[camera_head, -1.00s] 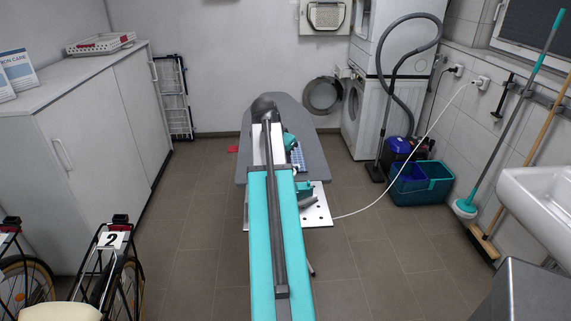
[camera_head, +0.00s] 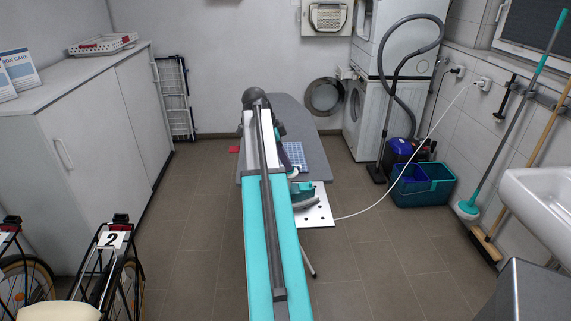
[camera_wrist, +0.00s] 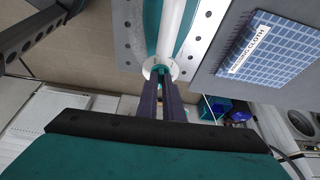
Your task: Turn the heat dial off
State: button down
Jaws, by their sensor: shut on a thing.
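The iron (camera_head: 303,195) is teal and white and rests on the perforated metal plate (camera_head: 319,213) at the near end of the ironing board. In the wrist view its white and teal body (camera_wrist: 172,30) fills the top middle. The heat dial is a pale round disc (camera_wrist: 174,69) on the iron. My gripper (camera_wrist: 163,82) has its dark purple fingers close together on the dial, shut on it. The fingers and the small angle hide any dial marking, so I cannot tell its setting. In the head view my teal and grey arm partly covers the board.
A blue checked ironing cloth (camera_head: 296,157) lies on the grey ironing board (camera_head: 305,118) beyond the iron. A white cord (camera_head: 400,182) runs from the iron towards the right wall socket. A teal bucket (camera_head: 425,184) and a vacuum cleaner (camera_head: 402,149) stand at the right.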

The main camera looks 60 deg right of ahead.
jog(key=shift+m, duration=0.3)
jog(key=c, duration=1.9)
grip_release()
jog(key=shift+b+v, duration=0.35)
jog(key=shift+v, duration=0.8)
jog(key=v, duration=1.1)
jog(key=shift+r, duration=0.25)
jog(key=shift+w, duration=0.15)
